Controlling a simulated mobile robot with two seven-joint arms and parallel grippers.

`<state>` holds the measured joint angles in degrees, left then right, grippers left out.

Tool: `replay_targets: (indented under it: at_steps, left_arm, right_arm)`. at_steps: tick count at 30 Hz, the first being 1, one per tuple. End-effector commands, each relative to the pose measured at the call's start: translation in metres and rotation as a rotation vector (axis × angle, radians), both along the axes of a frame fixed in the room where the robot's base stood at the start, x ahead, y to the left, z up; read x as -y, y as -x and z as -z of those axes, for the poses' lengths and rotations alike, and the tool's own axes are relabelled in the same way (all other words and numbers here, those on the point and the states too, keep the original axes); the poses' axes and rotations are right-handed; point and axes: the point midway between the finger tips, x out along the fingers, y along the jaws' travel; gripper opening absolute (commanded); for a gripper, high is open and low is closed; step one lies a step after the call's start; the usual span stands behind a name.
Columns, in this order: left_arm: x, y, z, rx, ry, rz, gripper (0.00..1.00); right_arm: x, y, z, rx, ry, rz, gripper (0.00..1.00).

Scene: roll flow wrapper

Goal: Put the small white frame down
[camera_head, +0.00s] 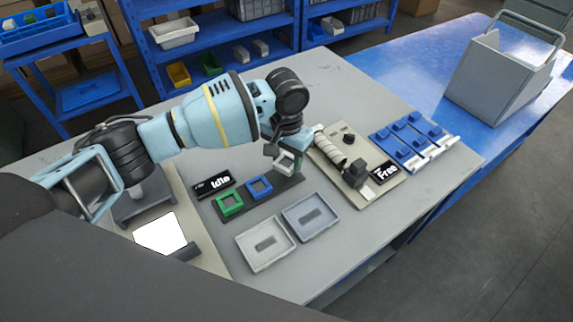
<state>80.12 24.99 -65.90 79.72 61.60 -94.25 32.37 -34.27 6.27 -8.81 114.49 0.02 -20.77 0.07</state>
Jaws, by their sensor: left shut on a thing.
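My left gripper (283,150) reaches down over the grey table and is shut on the small white frame (287,163). The white frame is at the far right end of a dark strip (276,194), partly hidden by the gripper. I cannot tell whether it touches the strip. On the same strip stand a green frame (230,204) and a blue frame (260,187), in a row to the left of the white one. My right gripper is not in view.
An "Idle" sign (214,185) stands behind the strip. Two grey trays (265,263) (332,227) lie in front. A beige board with a roller (333,148) and a "Free" sign (385,173) is close on the right. Blue pieces (410,138) lie beyond it.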

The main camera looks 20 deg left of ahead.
Motion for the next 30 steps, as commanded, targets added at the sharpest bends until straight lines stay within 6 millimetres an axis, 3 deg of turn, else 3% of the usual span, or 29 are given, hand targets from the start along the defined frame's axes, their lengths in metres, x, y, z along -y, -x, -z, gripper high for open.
replay_targets:
  at_steps: [1,5,17,18,23,30]
  left_arm:
    - [-0.001,0.003,0.013,-0.009,-0.005,0.000,0.25]
    - [-0.001,0.002,0.029,-0.006,-0.003,0.000,0.25]
    - [0.000,0.002,0.033,-0.005,-0.002,0.000,0.25]
    - [0.000,0.002,0.034,-0.005,-0.001,0.000,0.48]
    - [0.000,0.002,0.034,-0.005,-0.002,0.000,0.68]
    - [0.000,0.002,0.034,-0.005,-0.002,0.000,0.68]
  right_arm:
    - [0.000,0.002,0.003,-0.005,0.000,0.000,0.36]
    - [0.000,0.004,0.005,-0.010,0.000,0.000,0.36]
    - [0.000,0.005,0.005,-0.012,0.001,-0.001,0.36]
    - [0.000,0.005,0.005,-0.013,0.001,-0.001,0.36]
    - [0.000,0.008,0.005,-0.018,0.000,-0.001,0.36]
    - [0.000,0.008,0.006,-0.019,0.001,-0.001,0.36]
